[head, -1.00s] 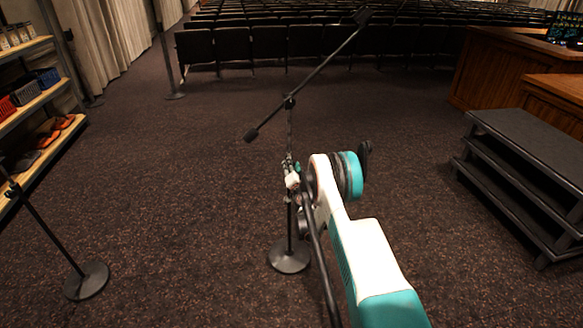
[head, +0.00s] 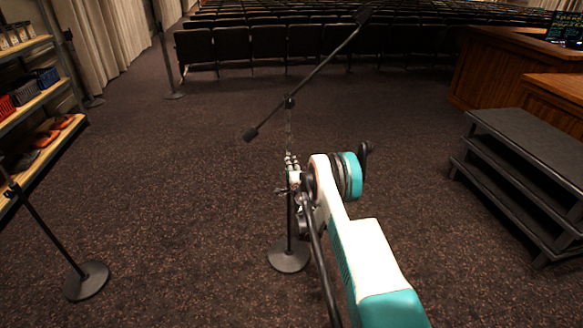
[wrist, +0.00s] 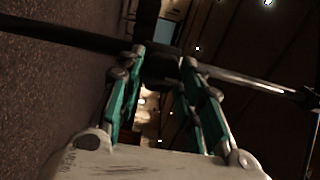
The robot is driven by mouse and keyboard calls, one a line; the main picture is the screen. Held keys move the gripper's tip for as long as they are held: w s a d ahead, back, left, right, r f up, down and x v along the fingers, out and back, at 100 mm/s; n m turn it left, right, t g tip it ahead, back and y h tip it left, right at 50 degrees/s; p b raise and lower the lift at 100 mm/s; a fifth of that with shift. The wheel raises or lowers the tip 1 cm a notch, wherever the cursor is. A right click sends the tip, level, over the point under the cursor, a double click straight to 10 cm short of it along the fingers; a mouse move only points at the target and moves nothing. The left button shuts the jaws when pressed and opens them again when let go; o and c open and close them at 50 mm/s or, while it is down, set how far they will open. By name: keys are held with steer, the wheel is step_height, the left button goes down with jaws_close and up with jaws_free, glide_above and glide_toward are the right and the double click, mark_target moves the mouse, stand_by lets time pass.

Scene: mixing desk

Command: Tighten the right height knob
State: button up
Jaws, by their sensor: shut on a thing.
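A microphone stand (head: 289,258) with a round dark base stands upright on the carpet, its boom (head: 318,76) slanting up to the right. My gripper (head: 292,176) is at the middle of its pole, where the height clutch is. In the wrist view the pole (wrist: 240,80) runs across the picture beyond the fingers. A dark knob (wrist: 161,68) sits between the fingertips, and my gripper is shut on it. The head view hides the knob behind my gripper and wrist.
Another stand (head: 87,281) is at the lower left, near a shelf (head: 62,138) with bins. A dark stepped platform (head: 520,140) and a wooden desk (head: 490,75) are at the right. Seat rows (head: 270,45) fill the back. Carpet around the stand is clear.

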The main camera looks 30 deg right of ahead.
steer(key=shift+m, duration=0.3)
steer(key=o, duration=1.1)
steer(key=shift+d, duration=0.1)
steer(key=shift+c, duration=0.2)
steer(key=shift+s, duration=0.15)
steer(key=v, duration=0.7)
steer(key=shift+s, duration=0.15)
